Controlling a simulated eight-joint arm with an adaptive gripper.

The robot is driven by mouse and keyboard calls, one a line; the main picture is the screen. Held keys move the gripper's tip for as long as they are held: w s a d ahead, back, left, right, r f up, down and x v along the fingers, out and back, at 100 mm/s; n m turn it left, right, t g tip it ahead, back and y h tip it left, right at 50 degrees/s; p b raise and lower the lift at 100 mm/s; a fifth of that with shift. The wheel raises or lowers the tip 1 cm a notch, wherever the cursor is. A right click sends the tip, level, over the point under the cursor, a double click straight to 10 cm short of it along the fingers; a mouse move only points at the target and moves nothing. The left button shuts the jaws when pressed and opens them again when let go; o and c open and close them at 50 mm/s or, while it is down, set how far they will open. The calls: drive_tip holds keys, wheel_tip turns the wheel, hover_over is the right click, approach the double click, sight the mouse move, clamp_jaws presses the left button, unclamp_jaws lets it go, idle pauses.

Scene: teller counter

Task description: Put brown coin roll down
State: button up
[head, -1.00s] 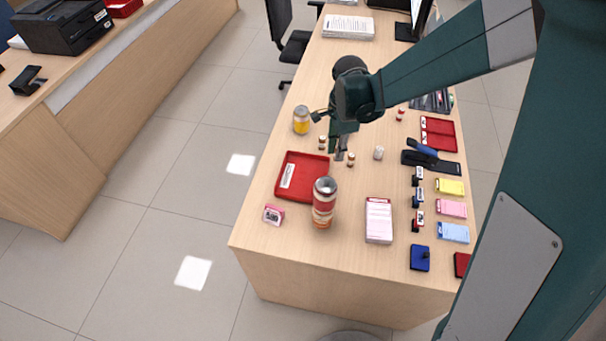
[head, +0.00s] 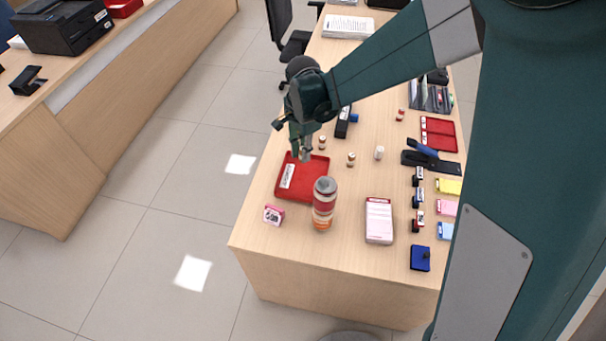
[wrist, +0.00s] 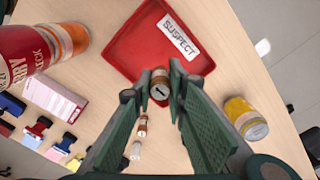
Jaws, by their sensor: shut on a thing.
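My gripper (wrist: 159,77) is shut on a brown coin roll (wrist: 160,88), held upright between the fingertips in the wrist view.
A large red-banded can (head: 323,205) stands close to the tray's right front corner. A yellow can (wrist: 245,118) stands beside the tray. A white roll (head: 379,152), a pink-white pad (head: 378,220) and several stamps are to the right. The counter's left edge is near the tray.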

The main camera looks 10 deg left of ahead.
drive_tip(key=shift+f+b, duration=0.6)
drive_tip(key=shift+f, duration=2.5)
drive_tip(key=shift+f, duration=0.1)
drive_tip(key=shift+f+b, duration=0.4)
drive_tip(key=shift+f, duration=1.4)
drive_tip(key=shift+f, duration=0.1)
drive_tip(key=o, duration=0.9)
drive_tip(key=shift+o, duration=0.2)
wheel_tip(320, 180, up, 12)
drive_tip(key=shift+r+p, duration=0.15)
drive_tip(key=shift+p, duration=0.9)
